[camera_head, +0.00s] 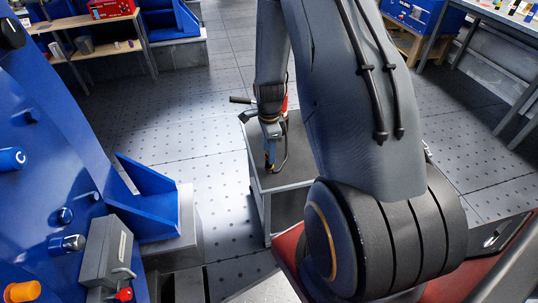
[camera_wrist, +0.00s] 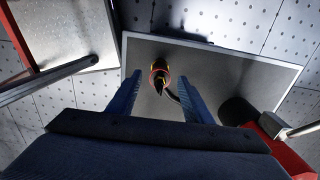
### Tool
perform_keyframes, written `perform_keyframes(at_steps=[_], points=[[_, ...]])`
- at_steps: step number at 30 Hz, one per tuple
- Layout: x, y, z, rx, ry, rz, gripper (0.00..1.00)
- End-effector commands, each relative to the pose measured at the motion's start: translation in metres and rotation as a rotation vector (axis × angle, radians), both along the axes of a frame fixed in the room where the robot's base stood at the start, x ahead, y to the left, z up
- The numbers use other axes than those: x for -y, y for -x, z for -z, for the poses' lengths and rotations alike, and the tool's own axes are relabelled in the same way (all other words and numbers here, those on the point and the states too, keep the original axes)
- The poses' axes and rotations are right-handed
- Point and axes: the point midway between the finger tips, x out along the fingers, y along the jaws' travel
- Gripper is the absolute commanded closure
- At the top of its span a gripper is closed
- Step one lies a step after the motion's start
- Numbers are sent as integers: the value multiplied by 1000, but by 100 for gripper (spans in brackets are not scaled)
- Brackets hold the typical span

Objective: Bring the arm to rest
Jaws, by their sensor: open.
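My gripper (camera_wrist: 161,73) is open in the wrist view, with its two dark blue fingers apart and pointing down over a grey cart top (camera_wrist: 222,62). A small dark tool (camera_wrist: 160,76) with yellow and red parts shows between the fingers. I cannot tell whether they touch it, but the fingers are not closed on it. In the head view my arm reaches over the grey cart (camera_head: 282,178), with my gripper (camera_head: 270,150) low above its top. My upper arm hides part of the cart's right side.
A blue panel with knobs (camera_head: 62,215) and a grey box (camera_head: 106,255) stand at the left. A workbench (camera_head: 95,52) is at the back left, another (camera_head: 500,22) at the back right. Bare floor (camera_head: 205,125) lies left of the cart.

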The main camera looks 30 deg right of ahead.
Motion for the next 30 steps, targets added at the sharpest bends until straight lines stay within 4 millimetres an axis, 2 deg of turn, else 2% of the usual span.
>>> perform_keyframes(at_steps=[15, 19, 23, 30], points=[[0, 0, -1, 0, 0, 0, 54], [-4, 1, -8, 2, 1, -40, 54], [-19, 4, -37, 12, 4, -193, 54], [-69, 32, -119, 33, 20, -708, 54]])
